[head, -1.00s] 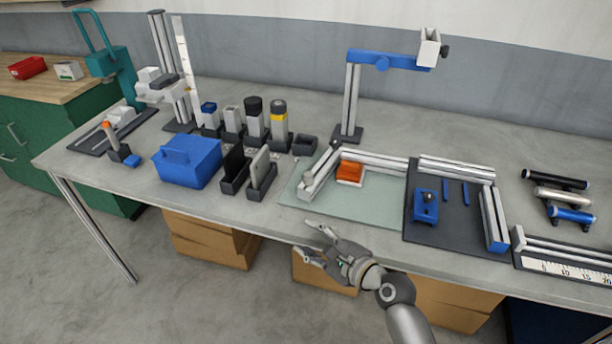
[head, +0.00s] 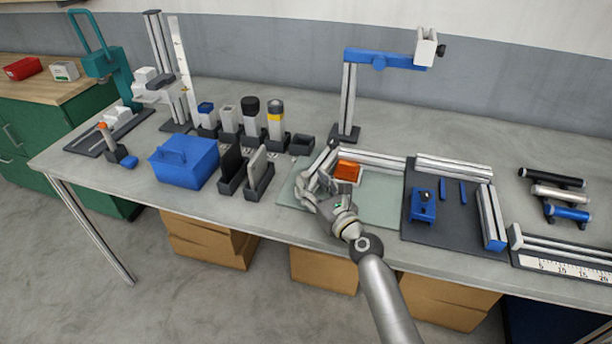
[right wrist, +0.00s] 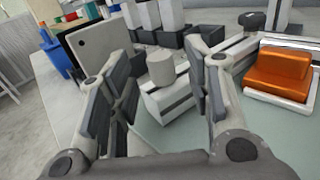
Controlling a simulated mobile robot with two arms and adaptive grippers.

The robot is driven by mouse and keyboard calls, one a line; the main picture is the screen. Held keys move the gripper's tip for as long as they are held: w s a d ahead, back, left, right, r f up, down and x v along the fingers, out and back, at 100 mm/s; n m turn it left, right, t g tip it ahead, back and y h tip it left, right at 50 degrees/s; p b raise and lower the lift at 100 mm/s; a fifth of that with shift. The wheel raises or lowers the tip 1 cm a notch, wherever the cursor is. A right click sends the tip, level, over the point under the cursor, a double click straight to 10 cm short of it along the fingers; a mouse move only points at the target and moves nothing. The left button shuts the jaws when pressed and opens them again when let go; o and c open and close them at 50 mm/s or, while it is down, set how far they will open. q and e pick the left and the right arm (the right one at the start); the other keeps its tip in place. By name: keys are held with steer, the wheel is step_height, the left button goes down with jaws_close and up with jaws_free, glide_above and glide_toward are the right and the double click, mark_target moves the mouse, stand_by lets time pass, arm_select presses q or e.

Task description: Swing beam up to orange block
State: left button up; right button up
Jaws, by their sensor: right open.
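The beam (head: 322,161) is a light metal bar on the pale green plate (head: 375,208), slanting from a dark pivot knob at the back to its near left end. In the right wrist view, a grey cylinder peg (right wrist: 167,70) stands on the beam's near end. The orange block (head: 347,170) sits on a white base right of the beam, with a gap between; it also shows in the right wrist view (right wrist: 280,75). My right gripper (head: 314,187) is open, its fingers on either side of the pegged end. Contact cannot be told. My left gripper is out of view.
A fixed rail (head: 375,158) runs along the plate's back edge. Dark slotted holders (head: 258,182) and a blue box (head: 184,162) stand to the left. A dark board with blue parts (head: 440,225) lies to the right. A blue-armed post (head: 347,100) stands behind.

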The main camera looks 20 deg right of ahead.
mark_target(309, 179)
steer(key=shift+w+a, duration=0.2)
steer(key=shift+w, duration=0.8)
steer(key=shift+w+a, duration=0.2)
steer(key=shift+w, duration=0.75)
jaws_close()
